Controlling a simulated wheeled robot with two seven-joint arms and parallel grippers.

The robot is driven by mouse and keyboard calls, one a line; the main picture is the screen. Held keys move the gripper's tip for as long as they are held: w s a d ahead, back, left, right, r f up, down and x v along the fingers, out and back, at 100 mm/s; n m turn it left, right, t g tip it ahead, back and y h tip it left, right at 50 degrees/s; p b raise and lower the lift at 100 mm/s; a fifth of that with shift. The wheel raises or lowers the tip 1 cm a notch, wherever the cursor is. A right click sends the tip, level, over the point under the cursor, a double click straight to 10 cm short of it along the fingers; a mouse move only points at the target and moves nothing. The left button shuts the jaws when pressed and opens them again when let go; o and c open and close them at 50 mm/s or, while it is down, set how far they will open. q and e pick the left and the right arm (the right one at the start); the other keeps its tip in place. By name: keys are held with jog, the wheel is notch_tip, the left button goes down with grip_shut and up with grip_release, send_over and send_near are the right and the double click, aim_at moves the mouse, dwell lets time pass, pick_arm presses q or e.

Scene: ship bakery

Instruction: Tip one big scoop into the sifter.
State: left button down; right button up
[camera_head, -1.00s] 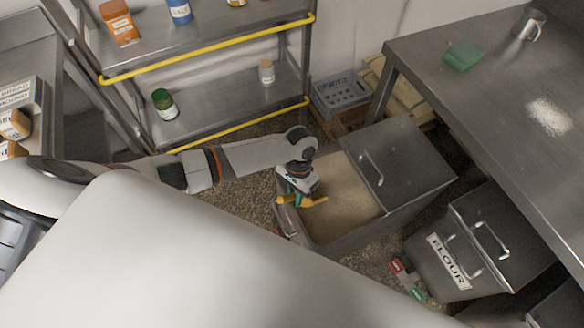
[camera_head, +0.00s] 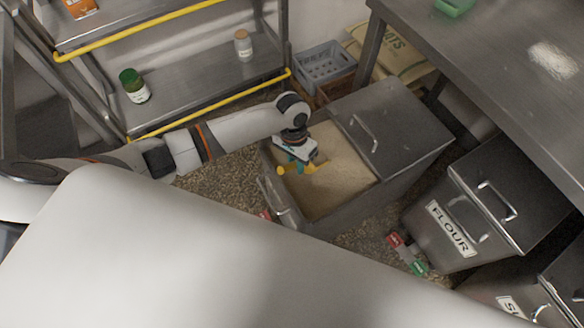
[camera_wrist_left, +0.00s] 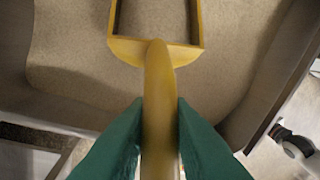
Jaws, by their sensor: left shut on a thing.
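My left gripper (camera_head: 297,163) is shut on the handle of a yellow scoop (camera_head: 311,168), over the left part of the open metal bin (camera_head: 345,223). The bin holds a tan, powdery or grainy stuff (camera_head: 342,180). In the left wrist view, green fingertips (camera_wrist_left: 160,112) pinch the yellow handle, and the scoop (camera_wrist_left: 197,22) points away, its square rim partly cut off by the top edge. The same tan colour shows inside the rim; I cannot tell whether the scoop is loaded. No sifter can be made out. My right gripper is not in view.
A closed bin marked FLOUR (camera_head: 450,229) stands at the right, with small red and green parts (camera_head: 408,254) low beside it. A steel table (camera_head: 480,70) is at upper right. A shelf rack (camera_head: 190,88) with yellow rails is at upper left. A grey crate (camera_head: 325,62) stands behind the bin.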

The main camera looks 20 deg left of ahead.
aim_at(285, 168)
pick_arm(q)
jog(key=shift+w+d+f+b, duration=0.15)
jog(key=shift+w+f+b, duration=0.2)
jog(key=shift+s+r+t+h+p, duration=0.2)
jog(key=shift+s+t+h+p, duration=0.15)
jog(key=shift+t+p, duration=0.6)
jog(key=shift+s+a+p, duration=0.25)
jog(key=shift+p, duration=0.35)
jog(key=t+p, duration=0.1)
jog(key=s+r+p, duration=0.1)
jog(key=p, duration=0.1)
jog(key=shift+s+a+r+t+h, duration=0.15)
jog(key=shift+s+a+t+h, duration=0.1)
jog(key=shift+a+t+h, duration=0.1)
jog(key=shift+t, duration=0.3)
jog(key=p+v, duration=0.3)
jog(key=s+p+v, duration=0.1)
jog(key=p+v, duration=0.2)
jog(key=p, duration=0.1)
jog(key=shift+s+d+r, duration=0.1)
jog(key=shift+s+r, duration=0.05)
jog(key=shift+s, duration=0.15)
jog(key=shift+s+r+p, duration=0.45)
jog(key=shift+r+p, duration=0.25)
jog(key=shift+p, duration=0.4)
